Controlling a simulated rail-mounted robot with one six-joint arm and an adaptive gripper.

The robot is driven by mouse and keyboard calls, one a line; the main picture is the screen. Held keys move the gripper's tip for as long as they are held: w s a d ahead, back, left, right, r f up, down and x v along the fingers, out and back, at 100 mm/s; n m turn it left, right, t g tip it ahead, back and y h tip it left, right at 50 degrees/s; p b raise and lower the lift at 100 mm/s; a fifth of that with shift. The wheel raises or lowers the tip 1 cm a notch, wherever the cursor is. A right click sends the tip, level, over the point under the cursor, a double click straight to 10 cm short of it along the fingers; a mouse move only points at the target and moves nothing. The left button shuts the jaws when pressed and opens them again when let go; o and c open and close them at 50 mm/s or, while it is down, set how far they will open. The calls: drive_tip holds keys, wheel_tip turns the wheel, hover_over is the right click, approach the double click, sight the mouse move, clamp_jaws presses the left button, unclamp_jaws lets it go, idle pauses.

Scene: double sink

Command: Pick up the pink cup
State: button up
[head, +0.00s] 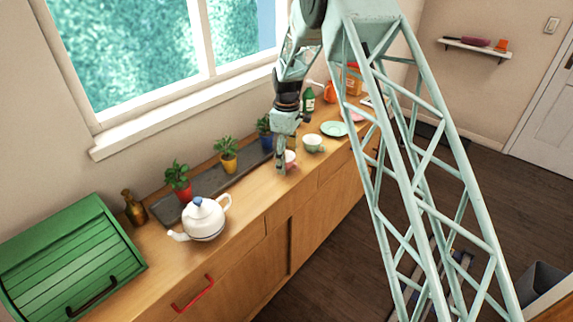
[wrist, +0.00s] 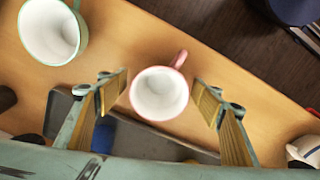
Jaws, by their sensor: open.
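The pink cup (wrist: 159,94) stands upright on the wooden counter, white inside and empty, with its pink handle toward the top right of the wrist view. In the head view the pink cup (head: 290,158) is partly hidden by my gripper (head: 283,165). In the wrist view my gripper (wrist: 163,88) is open, with one finger on each side of the cup and a gap showing on both sides. The fingers point down over the counter. I cannot tell how far the fingertips are above the counter.
A green cup (head: 313,144) stands close by; it also shows in the wrist view (wrist: 52,30). A green plate (head: 334,129) lies beyond it. A dark tray (head: 225,184) with potted plants runs along the wall. A white teapot (head: 205,218) stands farther left. The counter's front edge is near.

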idle(0.4)
drive_tip(key=c, duration=1)
drive_tip(key=shift+c, duration=0.3)
